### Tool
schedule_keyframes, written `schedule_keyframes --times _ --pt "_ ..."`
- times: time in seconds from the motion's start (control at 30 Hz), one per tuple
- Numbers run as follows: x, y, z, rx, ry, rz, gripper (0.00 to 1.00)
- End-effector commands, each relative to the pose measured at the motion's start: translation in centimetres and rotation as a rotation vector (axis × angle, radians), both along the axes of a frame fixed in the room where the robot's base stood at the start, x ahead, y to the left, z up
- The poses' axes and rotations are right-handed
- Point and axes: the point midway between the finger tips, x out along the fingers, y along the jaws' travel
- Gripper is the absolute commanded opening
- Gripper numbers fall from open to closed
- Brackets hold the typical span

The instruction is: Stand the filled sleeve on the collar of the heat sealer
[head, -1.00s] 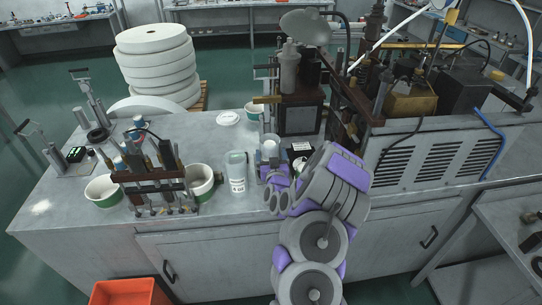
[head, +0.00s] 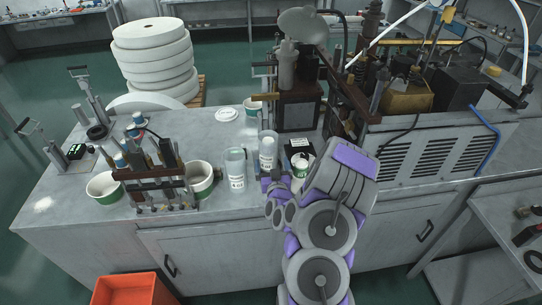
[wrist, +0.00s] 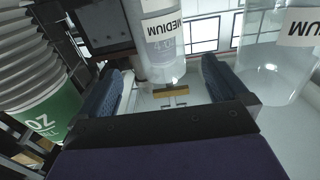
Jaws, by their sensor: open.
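A clear sleeve (head: 268,152) with a white label and whitish contents stands upright on the worktop; it is also between my fingers in the wrist view (wrist: 160,38), its label reading MEDIUM upside down. My gripper (head: 272,184) is open, its two dark pads (wrist: 165,82) either side of the sleeve's lower end and apart from it. A second clear sleeve (head: 235,172) stands just left of it, looks empty, and shows at the right of the wrist view (wrist: 275,65). A black lever device with a green display (head: 75,153) at the far left may be the heat sealer; its collar is unclear.
A white and green cup stack (head: 302,169) is close to my gripper's right, large at the left of the wrist view (wrist: 38,112). A tool rack (head: 150,172) and a green-banded tub (head: 199,178) stand to the left. Tall machinery (head: 300,110) stands behind. The left-centre worktop is partly clear.

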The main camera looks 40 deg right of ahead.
Motion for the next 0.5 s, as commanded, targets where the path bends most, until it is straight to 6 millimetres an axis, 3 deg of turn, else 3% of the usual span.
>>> schedule_keyframes --times 0.5 --pt "-3.2 1.8 0.5 0.002 0.001 -0.003 1.00"
